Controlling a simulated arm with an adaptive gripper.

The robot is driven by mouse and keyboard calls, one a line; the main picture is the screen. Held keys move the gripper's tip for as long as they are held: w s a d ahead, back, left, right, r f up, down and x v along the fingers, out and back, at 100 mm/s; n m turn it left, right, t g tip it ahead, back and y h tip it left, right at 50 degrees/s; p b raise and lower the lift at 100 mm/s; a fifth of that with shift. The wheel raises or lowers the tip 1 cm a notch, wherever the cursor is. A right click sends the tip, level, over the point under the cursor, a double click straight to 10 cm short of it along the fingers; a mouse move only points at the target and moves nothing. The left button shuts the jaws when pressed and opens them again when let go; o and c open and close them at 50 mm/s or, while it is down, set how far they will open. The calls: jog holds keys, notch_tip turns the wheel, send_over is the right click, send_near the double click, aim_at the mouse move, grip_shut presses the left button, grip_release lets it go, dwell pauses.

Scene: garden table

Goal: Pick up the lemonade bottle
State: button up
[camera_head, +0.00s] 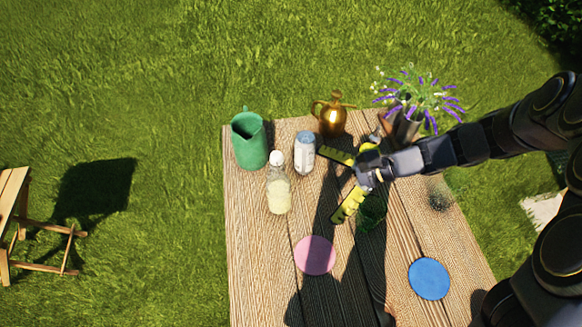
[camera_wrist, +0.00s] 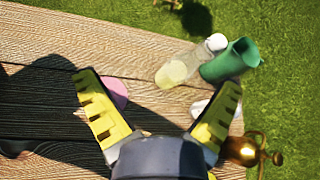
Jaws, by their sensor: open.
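The lemonade bottle (camera_head: 278,190) is clear with a white cap and pale yellow liquid. It stands on the left part of the wooden table in the head view. It also shows in the wrist view (camera_wrist: 175,73), beyond and between my fingertips. My gripper (camera_head: 334,182) has yellow fingers spread wide apart, with nothing between them. It is to the right of the bottle, with a clear gap between them. In the wrist view, the open fingers (camera_wrist: 158,98) point toward the bottle's side of the table.
A green pitcher (camera_head: 249,142) stands close behind the bottle, and a white-blue can (camera_head: 304,152) is beside it. A brass pot (camera_head: 331,117) and a flower vase (camera_head: 405,129) stand farther back. A green glass (camera_head: 371,213) is by my gripper. Pink (camera_head: 314,255) and blue (camera_head: 429,279) discs lie in front.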

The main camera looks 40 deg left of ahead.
aim_at(279, 187)
jog(key=w+a+f+m, duration=0.1)
jog(key=f, duration=0.2)
jog(key=w+a+f+m+y, duration=0.1)
jog(key=a+f+m, duration=0.1)
jog(key=f, duration=0.1)
jog(key=w+a+f+m+t+y, duration=0.1)
jog(key=a+f+m, duration=0.1)
jog(key=f, duration=0.1)
jog(key=shift+w+f, duration=0.3)
jog(key=shift+w, duration=0.1)
jog(key=shift+a+f+m+y, duration=0.15)
jog(key=shift+f+m+y, duration=0.1)
jog(key=shift+m+y, duration=0.05)
jog(key=x, duration=0.7)
jog(key=shift+a+f, duration=0.15)
jog(key=shift+f, duration=0.15)
jog(key=c, duration=1.2)
